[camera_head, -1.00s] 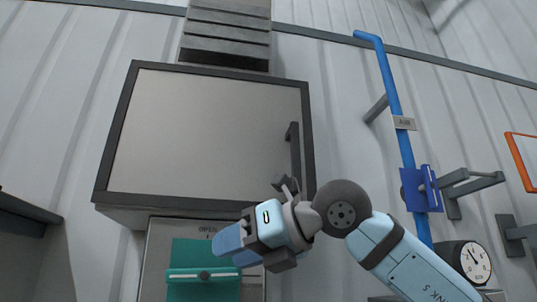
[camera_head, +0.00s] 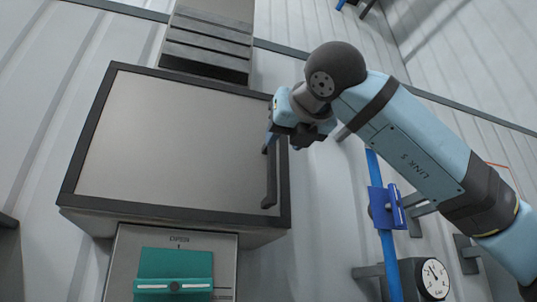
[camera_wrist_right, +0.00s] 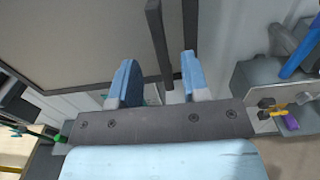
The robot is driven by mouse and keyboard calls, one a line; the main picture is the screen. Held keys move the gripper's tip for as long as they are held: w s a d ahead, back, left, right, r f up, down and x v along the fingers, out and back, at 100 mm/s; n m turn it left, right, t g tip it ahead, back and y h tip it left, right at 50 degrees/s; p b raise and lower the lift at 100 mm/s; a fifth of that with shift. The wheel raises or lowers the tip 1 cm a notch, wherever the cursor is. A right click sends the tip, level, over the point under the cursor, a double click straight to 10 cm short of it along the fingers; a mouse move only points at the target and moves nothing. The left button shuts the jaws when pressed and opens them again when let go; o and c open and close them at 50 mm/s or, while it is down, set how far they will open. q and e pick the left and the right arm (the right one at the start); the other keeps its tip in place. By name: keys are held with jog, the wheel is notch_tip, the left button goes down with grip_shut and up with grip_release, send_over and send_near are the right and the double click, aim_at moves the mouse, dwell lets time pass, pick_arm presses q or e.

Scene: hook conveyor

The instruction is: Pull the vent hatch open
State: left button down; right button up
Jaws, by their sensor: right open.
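The vent hatch (camera_head: 165,140) is a grey panel in a dark frame on the wall, and it looks closed. Its dark vertical handle (camera_head: 271,178) is at the panel's right side. My right gripper (camera_head: 269,146) is at the upper part of the handle in the head view and hides its top end. In the right wrist view my right gripper (camera_wrist_right: 158,78) is open, with its two blue fingers apart. The handle (camera_wrist_right: 158,42) runs down between the fingers there, nearer the right finger. I cannot tell whether a finger touches it. My left gripper is not in view.
A louvred duct (camera_head: 208,42) rises above the hatch. Below it is a grey panel with a teal lever block (camera_head: 174,274). To the right are a blue pipe with a blue valve (camera_head: 386,207) and a round gauge (camera_head: 434,278).

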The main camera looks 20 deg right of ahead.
aim_at(273, 152)
jog(key=w, duration=0.4)
jog(key=w+p, duration=0.1)
jog(key=w, duration=0.4)
jog(key=shift+a, duration=0.2)
jog(key=shift+s, duration=0.1)
grip_shut()
